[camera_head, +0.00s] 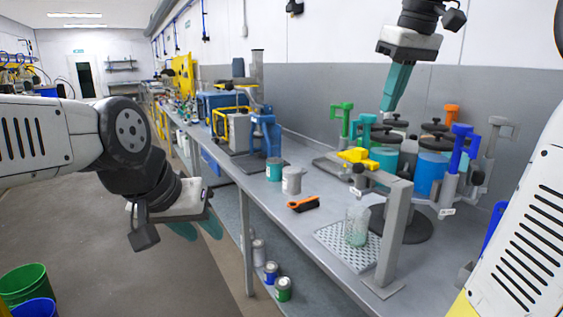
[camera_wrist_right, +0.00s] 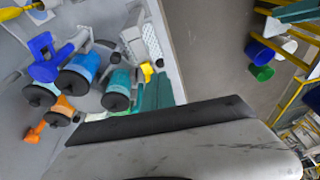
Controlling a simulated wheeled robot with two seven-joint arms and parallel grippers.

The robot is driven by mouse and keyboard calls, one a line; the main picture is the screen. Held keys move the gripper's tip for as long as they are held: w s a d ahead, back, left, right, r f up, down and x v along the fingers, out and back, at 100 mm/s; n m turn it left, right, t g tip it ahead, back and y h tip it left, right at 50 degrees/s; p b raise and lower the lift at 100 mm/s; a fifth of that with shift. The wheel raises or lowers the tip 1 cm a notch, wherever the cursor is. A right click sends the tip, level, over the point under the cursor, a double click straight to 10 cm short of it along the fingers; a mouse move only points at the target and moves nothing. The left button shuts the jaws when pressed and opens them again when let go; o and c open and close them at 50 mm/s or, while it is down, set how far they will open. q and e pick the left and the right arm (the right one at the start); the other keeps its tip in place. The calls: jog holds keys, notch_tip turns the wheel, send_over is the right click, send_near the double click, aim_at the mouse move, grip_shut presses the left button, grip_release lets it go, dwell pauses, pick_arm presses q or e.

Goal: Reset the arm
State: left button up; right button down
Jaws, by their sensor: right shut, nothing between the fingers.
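My right gripper (camera_head: 390,104) hangs from the top of the head view, above the back of the bench. Its teal fingers are together and empty, pointing down, above and apart from the drum agitators. In the right wrist view its teal fingers (camera_wrist_right: 152,92) show beyond the pale gripper body. My left gripper (camera_head: 198,231) is at the left, over the floor in front of the bench. Its two teal fingertips show apart with nothing between them. The agitator group has a blue drum (camera_head: 430,172) and a teal drum (camera_head: 384,160) with dark lids.
The grey bench (camera_head: 335,262) carries a glass beaker (camera_head: 357,226) on a perforated plate, an orange-black tool (camera_head: 303,204) and small cans (camera_head: 291,180). A grey stand (camera_head: 393,235) rises at the bench front. Green and blue buckets (camera_head: 24,284) stand on the floor, lower left.

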jog(key=s+a+f+m+t, duration=0.1)
jog(key=s+a+f, duration=0.1)
jog(key=s+f, duration=0.2)
jog(key=s+a+f+m+t, duration=0.1)
jog(key=s+f, duration=0.3)
jog(key=f, duration=0.6)
jog(key=s+a+f+m+t, duration=0.1)
jog(key=s+a+f+m, duration=0.1)
jog(key=s+a+f, duration=0.2)
notch_tip(320, 180, down, 3)
jog(key=shift+s+f+y, duration=0.15)
jog(key=shift+s+y, duration=0.05)
jog(key=shift+y, duration=0.2)
